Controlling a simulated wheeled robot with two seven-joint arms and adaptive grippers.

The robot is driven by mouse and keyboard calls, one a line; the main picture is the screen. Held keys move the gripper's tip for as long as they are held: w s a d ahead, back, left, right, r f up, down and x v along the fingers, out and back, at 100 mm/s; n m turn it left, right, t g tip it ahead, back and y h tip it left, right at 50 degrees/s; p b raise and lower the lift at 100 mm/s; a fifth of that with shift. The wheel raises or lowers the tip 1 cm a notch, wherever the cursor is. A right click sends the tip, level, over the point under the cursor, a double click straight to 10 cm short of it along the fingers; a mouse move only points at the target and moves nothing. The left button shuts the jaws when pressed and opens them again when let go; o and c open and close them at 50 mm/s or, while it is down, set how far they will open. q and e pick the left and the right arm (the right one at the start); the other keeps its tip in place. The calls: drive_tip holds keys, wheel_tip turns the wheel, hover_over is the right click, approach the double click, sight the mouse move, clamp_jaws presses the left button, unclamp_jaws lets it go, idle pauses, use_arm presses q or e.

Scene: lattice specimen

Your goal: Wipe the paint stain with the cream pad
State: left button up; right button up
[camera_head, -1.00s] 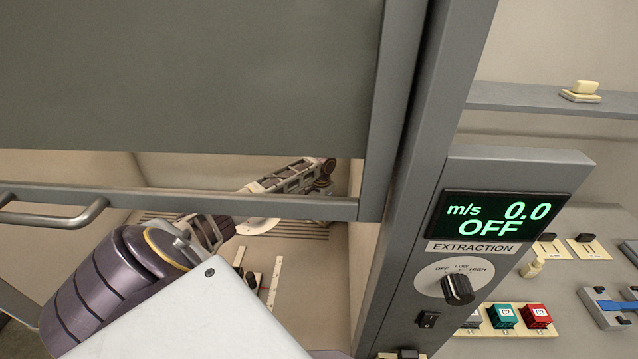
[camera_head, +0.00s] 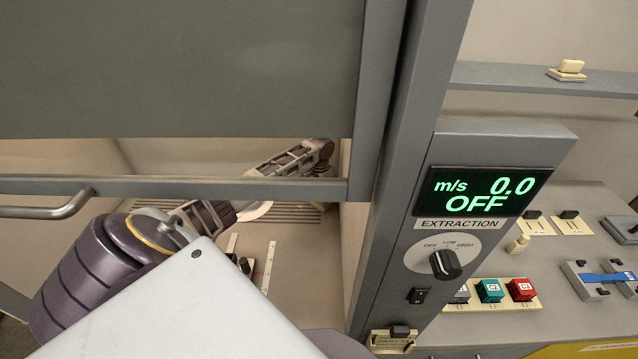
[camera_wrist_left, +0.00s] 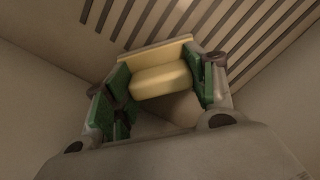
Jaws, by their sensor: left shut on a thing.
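My left gripper (camera_head: 322,160) reaches under the raised sash into the fume hood, near its back right corner. In the left wrist view its green-padded fingers (camera_wrist_left: 160,85) are shut on the cream pad (camera_wrist_left: 160,80), a block with a wider flat plate at its far side. I cannot tell whether the pad touches a hood surface. The pad is not distinct in the head view. I can make out no paint stain in either view. My right gripper is not in view.
The sash handle bar (camera_head: 200,188) crosses in front of my arm. The extraction panel (camera_head: 482,190) reads OFF, 0.0 m/s. Right of it are a shelf with a cream block (camera_head: 570,67) and a bench with coloured cubes (camera_head: 490,290). A ruler-like strip (camera_head: 268,268) lies on the hood floor.

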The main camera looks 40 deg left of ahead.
use_arm(q)
drive_tip(key=shift+s+d+f, duration=0.1)
drive_tip(key=shift+s+d, duration=0.6)
drive_tip(key=shift+s, duration=0.1)
drive_tip(key=shift+a, duration=0.1)
drive_tip(key=shift+s+a+r, duration=0.2)
drive_tip(key=shift+s+a, duration=0.9)
drive_tip(key=shift+a, duration=0.3)
drive_tip(key=shift+s+a+f, duration=0.1)
drive_tip(key=shift+s+a, duration=1.1)
drive_tip(key=shift+a, duration=0.15)
drive_tip(key=shift+s+a, duration=0.15)
drive_tip(key=shift+a, duration=0.05)
drive_tip(key=shift+s+a, duration=1.05)
drive_tip(key=shift+a, duration=0.2)
